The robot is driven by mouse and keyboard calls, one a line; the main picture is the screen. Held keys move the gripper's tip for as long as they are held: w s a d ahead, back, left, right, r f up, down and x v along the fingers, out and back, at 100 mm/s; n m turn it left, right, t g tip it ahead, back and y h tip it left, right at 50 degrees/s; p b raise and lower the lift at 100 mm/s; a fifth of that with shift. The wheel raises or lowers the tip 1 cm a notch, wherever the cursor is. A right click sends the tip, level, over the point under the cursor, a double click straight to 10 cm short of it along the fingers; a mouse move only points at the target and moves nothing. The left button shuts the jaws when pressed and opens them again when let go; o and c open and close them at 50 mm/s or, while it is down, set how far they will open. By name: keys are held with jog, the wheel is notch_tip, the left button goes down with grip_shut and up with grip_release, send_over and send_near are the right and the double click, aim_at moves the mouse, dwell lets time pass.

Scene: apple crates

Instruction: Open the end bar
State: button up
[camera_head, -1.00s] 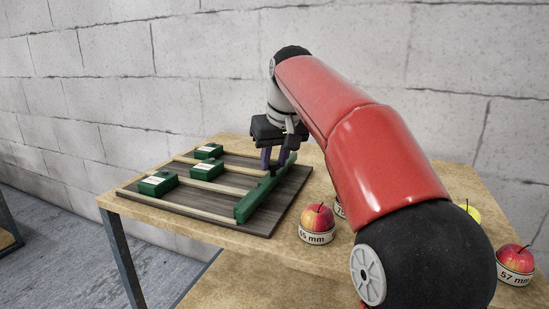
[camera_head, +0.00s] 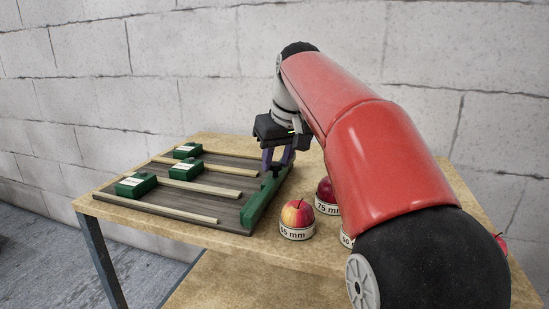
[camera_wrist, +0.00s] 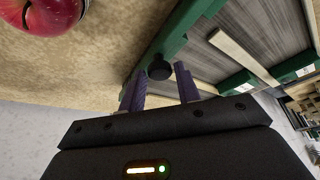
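The end bar (camera_head: 259,205) is a long green bar along the right edge of the dark wooden board (camera_head: 190,200). A gap shows between it and the ends of the pale rails (camera_head: 190,208). In the wrist view the end bar (camera_wrist: 190,18) carries a round black knob (camera_wrist: 159,68). My gripper (camera_head: 277,164) is low over the bar's far end. In the wrist view my gripper's purple fingers (camera_wrist: 160,82) stand apart, one on each side of the knob, with clear space beside it. The bar's far end is partly hidden behind the fingers.
Several green blocks with white labels (camera_head: 136,184) sit by the rails on the board's left part. Apples on size-marked stands, such as the 65 mm one (camera_head: 297,218) and the 75 mm one (camera_head: 326,195), stand close right of the board. A block wall (camera_head: 190,60) is behind.

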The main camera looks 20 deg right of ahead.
jog(key=o, duration=0.3)
jog(key=p+v, duration=0.1)
jog(key=v, duration=0.6)
jog(key=shift+r+p, duration=0.35)
jog(key=shift+s, duration=0.15)
